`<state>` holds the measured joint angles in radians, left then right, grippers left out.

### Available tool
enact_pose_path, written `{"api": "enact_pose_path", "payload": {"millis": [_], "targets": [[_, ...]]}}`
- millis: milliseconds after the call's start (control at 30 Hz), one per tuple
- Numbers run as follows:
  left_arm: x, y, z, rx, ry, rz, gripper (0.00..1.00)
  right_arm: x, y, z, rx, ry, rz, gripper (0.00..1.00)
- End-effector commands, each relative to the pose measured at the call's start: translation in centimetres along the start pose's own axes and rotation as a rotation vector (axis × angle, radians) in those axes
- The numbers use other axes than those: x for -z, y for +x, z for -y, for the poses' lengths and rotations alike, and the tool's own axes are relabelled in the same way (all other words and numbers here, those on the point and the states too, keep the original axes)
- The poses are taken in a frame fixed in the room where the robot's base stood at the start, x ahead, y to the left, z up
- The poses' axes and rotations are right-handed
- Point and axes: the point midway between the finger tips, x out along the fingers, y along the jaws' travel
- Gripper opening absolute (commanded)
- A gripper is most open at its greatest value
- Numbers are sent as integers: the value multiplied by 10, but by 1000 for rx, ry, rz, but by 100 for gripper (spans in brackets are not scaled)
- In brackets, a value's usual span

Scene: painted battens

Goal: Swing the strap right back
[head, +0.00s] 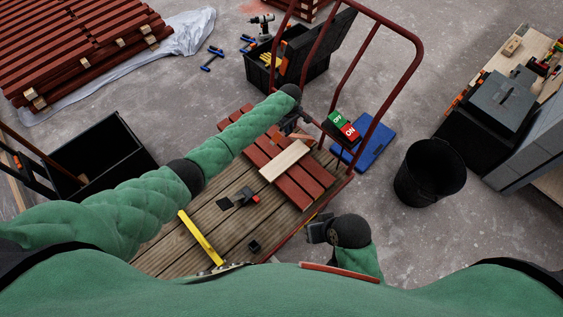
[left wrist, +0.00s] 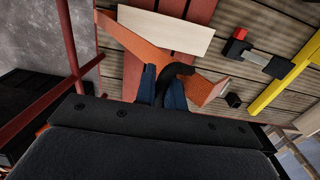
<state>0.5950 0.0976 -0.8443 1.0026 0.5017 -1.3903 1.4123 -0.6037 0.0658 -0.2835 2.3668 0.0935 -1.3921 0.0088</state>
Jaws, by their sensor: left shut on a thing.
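The strap (left wrist: 150,42) looks like a flat orange band in the left wrist view. It runs from the upper left, behind my fingers, to an orange end at the right. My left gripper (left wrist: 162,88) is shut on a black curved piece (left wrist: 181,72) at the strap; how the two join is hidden. In the head view, my left gripper (head: 292,122) is over the far part of the trolley deck (head: 205,220), by the red handle frame (head: 385,100). My right gripper (head: 320,229) is by the deck's near right edge; its jaw opening is unclear.
Red battens (head: 290,185) and a pale batten (head: 285,160) lie on the deck with a yellow bar (head: 201,238). A black bucket (head: 430,173) stands right of the trolley. An open black toolbox (head: 290,65) stands beyond it. Bare floor separates trolley and bucket.

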Motion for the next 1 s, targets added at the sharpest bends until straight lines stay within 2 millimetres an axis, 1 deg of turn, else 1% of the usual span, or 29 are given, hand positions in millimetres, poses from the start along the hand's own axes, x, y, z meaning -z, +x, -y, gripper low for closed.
{"api": "enact_pose_path", "payload": {"millis": [1000], "targets": [[1, -12, -37, -1, -1, -1, 0, -3, 8, -2, 0, 0, 0, 0]]}}
